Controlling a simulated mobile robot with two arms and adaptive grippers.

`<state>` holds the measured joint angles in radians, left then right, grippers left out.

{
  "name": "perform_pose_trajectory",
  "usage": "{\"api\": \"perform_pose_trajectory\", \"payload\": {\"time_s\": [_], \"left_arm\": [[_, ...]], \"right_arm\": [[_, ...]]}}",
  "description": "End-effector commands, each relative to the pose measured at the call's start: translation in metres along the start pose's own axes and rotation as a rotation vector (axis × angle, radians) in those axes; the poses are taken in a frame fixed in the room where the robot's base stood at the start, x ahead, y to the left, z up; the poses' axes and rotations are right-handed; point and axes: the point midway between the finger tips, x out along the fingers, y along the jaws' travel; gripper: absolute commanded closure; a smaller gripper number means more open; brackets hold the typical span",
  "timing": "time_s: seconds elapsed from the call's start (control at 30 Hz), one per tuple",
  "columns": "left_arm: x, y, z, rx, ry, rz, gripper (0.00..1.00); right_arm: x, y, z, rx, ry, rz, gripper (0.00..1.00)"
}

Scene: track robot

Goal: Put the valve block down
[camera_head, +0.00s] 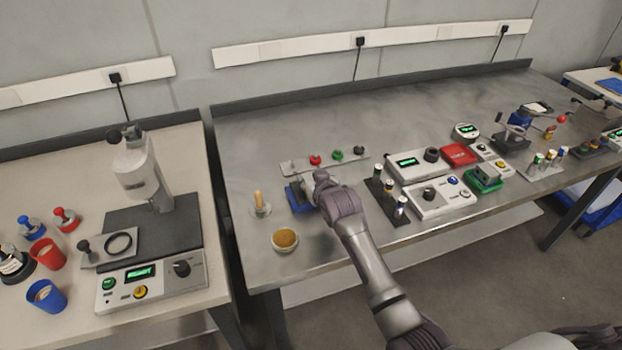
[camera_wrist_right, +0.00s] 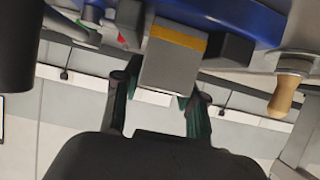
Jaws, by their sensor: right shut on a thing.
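The valve block (camera_wrist_right: 170,66), grey with an orange-yellow band, is between the green-black fingers of my right gripper (camera_wrist_right: 162,88) in the right wrist view, which is upside down. The gripper is shut on it. The block is at a blue fixture (camera_wrist_right: 220,16), with a dark jaw on each side of it; whether it touches the fixture's floor is hidden. In the head view my right gripper (camera_head: 318,178) is over this blue fixture (camera_head: 297,198) on the metal table and hides most of the block. My left gripper is not in view.
A wooden-handled tool (camera_head: 258,200) stands left of the fixture, and a bowl of brass-coloured bits (camera_head: 285,240) in front. Behind is a strip with coloured knobs (camera_head: 324,160). A dark rack of small bottles (camera_head: 387,198) is to the right.

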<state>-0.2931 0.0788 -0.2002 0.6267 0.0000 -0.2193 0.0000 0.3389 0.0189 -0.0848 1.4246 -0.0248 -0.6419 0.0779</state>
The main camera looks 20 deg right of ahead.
Motion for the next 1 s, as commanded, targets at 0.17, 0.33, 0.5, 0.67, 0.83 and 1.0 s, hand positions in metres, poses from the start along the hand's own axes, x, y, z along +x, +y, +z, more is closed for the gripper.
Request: {"api": "perform_pose_trajectory", "payload": {"time_s": [0.17,0.33,0.5,0.67,0.83,1.0], "left_arm": [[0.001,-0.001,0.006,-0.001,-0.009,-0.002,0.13],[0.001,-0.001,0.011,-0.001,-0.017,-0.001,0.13],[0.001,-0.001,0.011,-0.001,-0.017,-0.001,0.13],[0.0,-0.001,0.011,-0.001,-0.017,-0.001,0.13],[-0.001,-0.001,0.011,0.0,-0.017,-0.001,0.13],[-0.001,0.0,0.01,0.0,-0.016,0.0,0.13]], "right_arm": [[0.001,0.0,0.001,0.0,0.002,0.0,1.0],[0.001,0.0,0.002,0.0,-0.001,0.0,0.36],[0.001,0.0,0.002,0.0,0.0,0.0,0.34],[0.0,0.0,0.001,0.0,0.0,0.0,0.34],[-0.011,0.001,-0.001,0.0,0.001,0.0,0.34],[-0.04,0.001,0.0,0.0,0.002,0.0,0.34]]}}
